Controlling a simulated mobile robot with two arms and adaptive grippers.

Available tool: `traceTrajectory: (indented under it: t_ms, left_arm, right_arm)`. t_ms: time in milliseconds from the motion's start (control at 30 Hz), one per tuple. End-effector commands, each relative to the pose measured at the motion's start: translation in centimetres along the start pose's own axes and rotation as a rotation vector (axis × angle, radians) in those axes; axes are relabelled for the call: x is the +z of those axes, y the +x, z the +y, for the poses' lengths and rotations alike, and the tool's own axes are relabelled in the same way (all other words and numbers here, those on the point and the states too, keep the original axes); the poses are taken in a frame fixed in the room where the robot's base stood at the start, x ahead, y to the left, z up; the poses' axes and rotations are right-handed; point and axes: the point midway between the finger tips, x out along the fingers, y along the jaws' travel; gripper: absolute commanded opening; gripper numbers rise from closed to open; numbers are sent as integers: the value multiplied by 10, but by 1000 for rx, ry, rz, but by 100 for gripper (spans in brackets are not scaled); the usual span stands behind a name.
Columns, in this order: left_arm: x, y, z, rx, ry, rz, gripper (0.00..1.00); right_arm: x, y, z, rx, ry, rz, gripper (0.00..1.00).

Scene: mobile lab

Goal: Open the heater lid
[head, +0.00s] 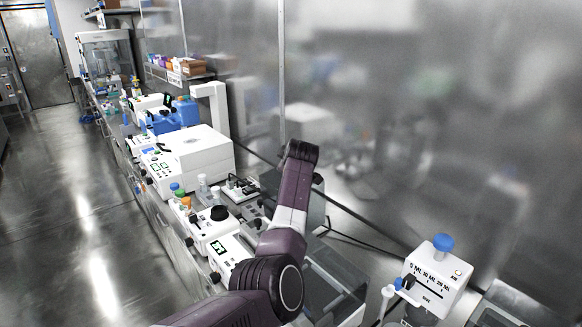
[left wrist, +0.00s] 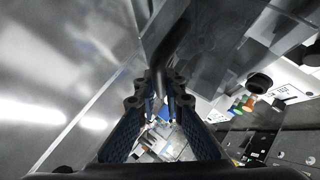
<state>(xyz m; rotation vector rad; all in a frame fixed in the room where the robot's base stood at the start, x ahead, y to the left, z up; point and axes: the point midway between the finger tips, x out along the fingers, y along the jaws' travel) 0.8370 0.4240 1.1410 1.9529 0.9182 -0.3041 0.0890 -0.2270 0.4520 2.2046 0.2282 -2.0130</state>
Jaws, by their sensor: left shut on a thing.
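My left gripper (left wrist: 160,98) shows in the left wrist view with its two dark fingers close together. They close on a dark, bent bar, which looks like the handle (left wrist: 172,45) of the heater lid. A clear, greyish panel, apparently the lid (left wrist: 222,38), spreads above and to the right of the fingers. In the head view a smoky panel (head: 314,212) stands tilted just right of my purple arm, above a clear-walled box (head: 335,283) that may be the heater. The arm hides part of both, and I cannot make out the gripper there. My right gripper is not in view.
A white instrument with a black knob (head: 219,213) and small capped bottles (head: 180,193) stand left of my arm. A larger white machine (head: 195,158) is behind them. A white dispenser with a blue top (head: 437,272) stands at right. A metal wall backs the bench.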

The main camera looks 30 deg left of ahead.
Motion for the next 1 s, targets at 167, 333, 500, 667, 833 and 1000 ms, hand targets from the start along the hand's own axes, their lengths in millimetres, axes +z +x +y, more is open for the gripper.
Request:
traceTrajectory:
  t_ms: [167,333,500,667,833,1000]
  left_arm:
    - [-2,-1,1,3,-1,3,0]
    - [-2,0,1,2,-1,3,22]
    - [-2,0,1,1,0,2,27]
    - [-1,0,0,0,0,1,27]
    - [0,-8,1,1,1,1,27]
    - [1,-28,1,3,-2,1,27]
  right_arm:
    - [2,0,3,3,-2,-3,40]
    - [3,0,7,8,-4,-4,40]
    - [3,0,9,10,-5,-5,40]
    - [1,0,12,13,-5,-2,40]
    - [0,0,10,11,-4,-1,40]
    - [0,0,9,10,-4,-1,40]
